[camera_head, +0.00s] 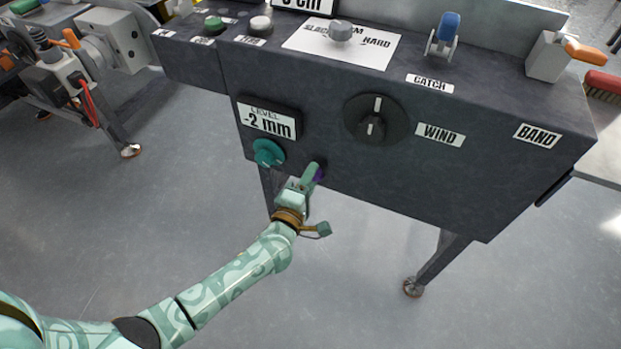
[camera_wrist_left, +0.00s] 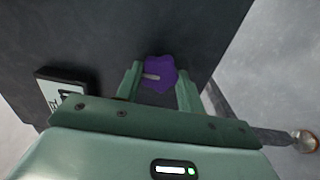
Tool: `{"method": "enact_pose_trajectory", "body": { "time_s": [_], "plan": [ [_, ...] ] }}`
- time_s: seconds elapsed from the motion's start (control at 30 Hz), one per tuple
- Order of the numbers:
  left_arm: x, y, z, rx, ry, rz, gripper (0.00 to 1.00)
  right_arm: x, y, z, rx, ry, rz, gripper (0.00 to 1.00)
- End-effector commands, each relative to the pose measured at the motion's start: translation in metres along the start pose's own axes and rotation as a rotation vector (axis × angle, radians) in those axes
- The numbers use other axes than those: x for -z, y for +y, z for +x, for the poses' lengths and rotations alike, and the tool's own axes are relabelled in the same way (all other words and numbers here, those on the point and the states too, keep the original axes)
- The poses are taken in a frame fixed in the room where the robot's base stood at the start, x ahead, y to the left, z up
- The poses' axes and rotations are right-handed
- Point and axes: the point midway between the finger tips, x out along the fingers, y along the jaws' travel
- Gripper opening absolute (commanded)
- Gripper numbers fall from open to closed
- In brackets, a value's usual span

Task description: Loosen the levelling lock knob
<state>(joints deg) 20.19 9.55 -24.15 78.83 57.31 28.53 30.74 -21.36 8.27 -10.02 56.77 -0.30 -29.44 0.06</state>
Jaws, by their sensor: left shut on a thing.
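The levelling lock knob is a small purple lobed knob (camera_wrist_left: 159,74) with a pale pointer line, on the dark front panel. In the head view only a sliver of its purple (camera_head: 320,174) shows beside my fingers. My left gripper (camera_head: 315,171) reaches up to it from below; in the wrist view its two green fingers (camera_wrist_left: 158,82) stand on either side of the knob, shut on it. A teal knob (camera_head: 268,153) sits up and left of it, under the level display (camera_head: 268,119) reading -2 mm. My right gripper is not in view.
A large black wind dial (camera_head: 376,120) is on the same panel to the upper right. The console top carries a grey knob (camera_head: 340,30) and a blue-tipped catch (camera_head: 446,30). A console leg (camera_head: 440,262) stands at right. Open floor lies below.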

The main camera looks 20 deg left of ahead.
Motion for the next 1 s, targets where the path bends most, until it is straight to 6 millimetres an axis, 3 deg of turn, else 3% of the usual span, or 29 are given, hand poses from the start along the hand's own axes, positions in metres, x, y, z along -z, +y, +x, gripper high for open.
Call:
{"method": "enact_pose_trajectory", "body": {
  "time_s": [0.23, 0.27, 0.33, 0.73, 0.83, 1.0],
  "plan": [
    [0.001, -0.002, -0.001, 0.003, 0.002, -0.005, 0.15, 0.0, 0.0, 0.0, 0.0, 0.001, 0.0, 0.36],
    [0.001, -0.002, -0.001, 0.003, 0.002, -0.005, 0.41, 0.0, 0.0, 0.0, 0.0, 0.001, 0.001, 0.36],
    [0.001, -0.002, -0.001, 0.003, 0.002, -0.004, 0.6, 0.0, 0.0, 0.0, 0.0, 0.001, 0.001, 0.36],
    [0.0, 0.001, -0.01, 0.002, 0.001, -0.002, 0.6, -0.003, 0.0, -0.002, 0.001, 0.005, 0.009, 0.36],
    [0.0, 0.003, -0.027, 0.001, 0.0, 0.0, 0.6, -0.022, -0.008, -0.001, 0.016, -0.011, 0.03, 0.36],
    [0.001, 0.005, -0.073, 0.0, 0.001, 0.0, 0.6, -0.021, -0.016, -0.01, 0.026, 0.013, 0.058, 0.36]
  ]
}}
